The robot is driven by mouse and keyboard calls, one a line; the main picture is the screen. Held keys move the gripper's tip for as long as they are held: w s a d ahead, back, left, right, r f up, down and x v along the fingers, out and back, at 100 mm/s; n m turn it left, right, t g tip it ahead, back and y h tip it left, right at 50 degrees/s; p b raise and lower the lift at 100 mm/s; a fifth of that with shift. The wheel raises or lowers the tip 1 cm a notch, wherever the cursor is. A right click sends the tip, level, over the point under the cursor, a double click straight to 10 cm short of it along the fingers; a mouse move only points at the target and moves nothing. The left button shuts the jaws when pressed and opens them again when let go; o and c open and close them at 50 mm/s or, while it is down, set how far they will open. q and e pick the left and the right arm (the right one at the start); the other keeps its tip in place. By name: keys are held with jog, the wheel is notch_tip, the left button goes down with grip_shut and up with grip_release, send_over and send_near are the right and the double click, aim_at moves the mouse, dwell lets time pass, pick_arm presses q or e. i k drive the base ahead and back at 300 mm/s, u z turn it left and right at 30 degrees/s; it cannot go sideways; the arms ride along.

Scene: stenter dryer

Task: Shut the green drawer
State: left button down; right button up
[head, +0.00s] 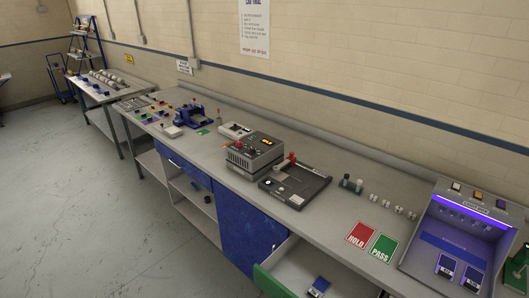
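The green drawer (271,282) stands open under the right part of the workbench, at the bottom of the head view. Its green front edge shows at the left, with a pale grey interior. A small blue item (318,287) lies inside the drawer. The lower part of the drawer is cut off by the picture's bottom edge. Neither of my grippers is in view.
The long grey workbench (345,212) carries a grey device (255,152), a red HOLD card (360,235), a green PASS card (383,247) and a purple-lit booth (459,235). A blue cabinet door (247,235) is left of the drawer. The floor (90,220) at left is clear.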

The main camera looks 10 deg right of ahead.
aim_at(291, 269)
jog(key=z, duration=2.05)
jog(key=k, duration=1.25)
jog(key=u, duration=2.05)
